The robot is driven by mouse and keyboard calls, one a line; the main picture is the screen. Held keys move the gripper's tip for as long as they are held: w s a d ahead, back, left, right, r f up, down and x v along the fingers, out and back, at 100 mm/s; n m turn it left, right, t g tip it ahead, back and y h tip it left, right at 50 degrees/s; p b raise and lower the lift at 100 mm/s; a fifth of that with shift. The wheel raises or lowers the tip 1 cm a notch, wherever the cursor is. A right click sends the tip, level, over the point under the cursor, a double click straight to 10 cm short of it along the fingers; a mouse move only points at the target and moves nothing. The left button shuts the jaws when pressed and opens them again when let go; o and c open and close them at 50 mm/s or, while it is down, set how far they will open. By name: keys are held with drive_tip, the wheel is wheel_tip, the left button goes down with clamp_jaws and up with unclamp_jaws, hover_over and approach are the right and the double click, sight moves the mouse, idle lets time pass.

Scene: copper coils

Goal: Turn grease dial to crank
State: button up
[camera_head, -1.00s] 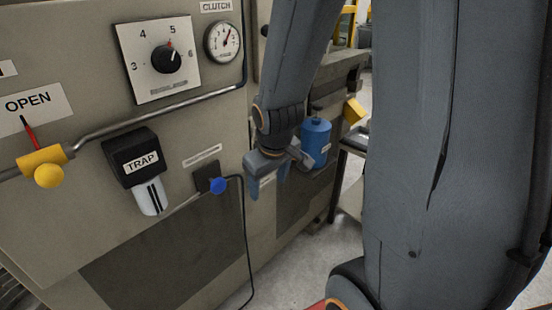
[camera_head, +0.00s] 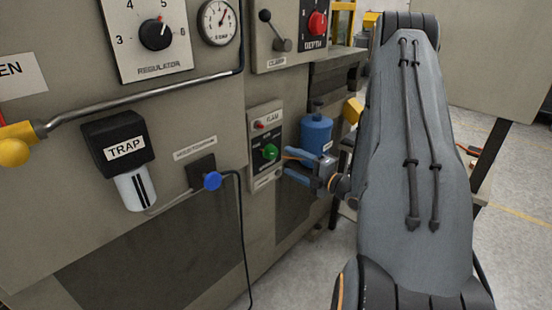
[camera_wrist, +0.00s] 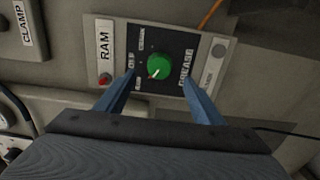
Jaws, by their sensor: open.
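The grease dial is a green round knob (camera_wrist: 159,66) on a dark plate lettered GREASE in the wrist view. A pale pointer mark shows at its lower left edge. Small position labels stand around it, too small to read surely. The dial also shows in the head view (camera_head: 270,152). My gripper (camera_head: 285,163) is open and empty, its blue fingers pointing at the panel just right of the dial. In the wrist view my gripper (camera_wrist: 160,84) has one finger on each side of the knob's line, apart from it.
A red RAM button (camera_wrist: 104,79) sits beside the dial. A blue bottle (camera_head: 316,134) stands behind my gripper. The TRAP unit (camera_head: 122,150), a blue plug (camera_head: 212,181) with a hanging black cable, and the regulator dial (camera_head: 156,35) are to the left.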

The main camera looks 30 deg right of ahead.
sight(274, 154)
drive_tip(key=p+x, duration=0.1)
drive_tip(key=x, duration=0.6)
drive_tip(key=shift+w+a, duration=0.1)
drive_tip(key=shift+w, duration=0.1)
drive_tip(key=shift+c, duration=0.3)
drive_tip(key=c, duration=1)
